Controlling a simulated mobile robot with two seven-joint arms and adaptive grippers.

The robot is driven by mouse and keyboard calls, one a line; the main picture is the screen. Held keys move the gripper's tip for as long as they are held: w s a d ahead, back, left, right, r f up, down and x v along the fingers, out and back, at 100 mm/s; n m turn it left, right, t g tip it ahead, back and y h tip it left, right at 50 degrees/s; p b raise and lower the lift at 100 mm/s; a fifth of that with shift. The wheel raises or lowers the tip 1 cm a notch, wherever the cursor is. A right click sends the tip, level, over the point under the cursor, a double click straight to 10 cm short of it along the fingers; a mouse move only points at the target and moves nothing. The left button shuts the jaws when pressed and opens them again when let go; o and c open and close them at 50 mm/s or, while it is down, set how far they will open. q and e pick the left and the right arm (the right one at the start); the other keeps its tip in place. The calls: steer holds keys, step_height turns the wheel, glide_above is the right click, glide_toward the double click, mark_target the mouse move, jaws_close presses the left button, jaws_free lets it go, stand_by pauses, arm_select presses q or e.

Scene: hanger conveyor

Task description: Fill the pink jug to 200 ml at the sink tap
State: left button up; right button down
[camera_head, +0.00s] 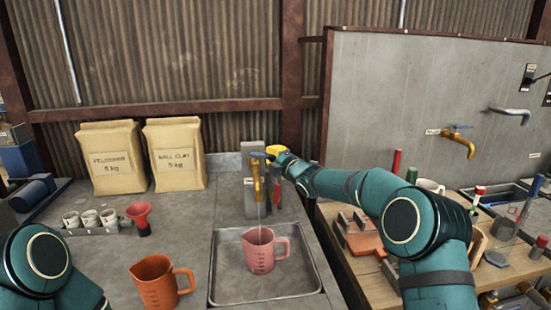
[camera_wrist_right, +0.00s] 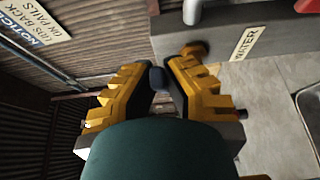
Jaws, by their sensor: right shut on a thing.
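The pink jug (camera_head: 260,254) stands upright in the sink (camera_head: 222,288), under the brass tap (camera_head: 256,182). A thin pale stream runs from the spout into the jug's mouth. The water level inside cannot be made out. My right gripper (camera_head: 275,152) is at the top of the tap, shut on its blue handle (camera_head: 260,155). In the right wrist view the dark blue handle (camera_wrist_right: 157,78) sits between the yellow fingers. Part of my left arm shows at the lower left, but its gripper is out of view.
An orange jug (camera_head: 159,284) stands left of the sink. A red funnel (camera_head: 140,213), several small cups (camera_head: 90,219) and two paper sacks (camera_head: 175,153) are further left and back. A wooden bench (camera_head: 365,272) with tools lies to the right, under my right arm.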

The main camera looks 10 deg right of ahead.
steer(key=shift+a, duration=0.1)
steer(key=c, duration=1)
jaws_free()
steer(key=shift+s, duration=0.1)
steer(key=v, duration=1.1)
steer(key=shift+s+d, duration=0.3)
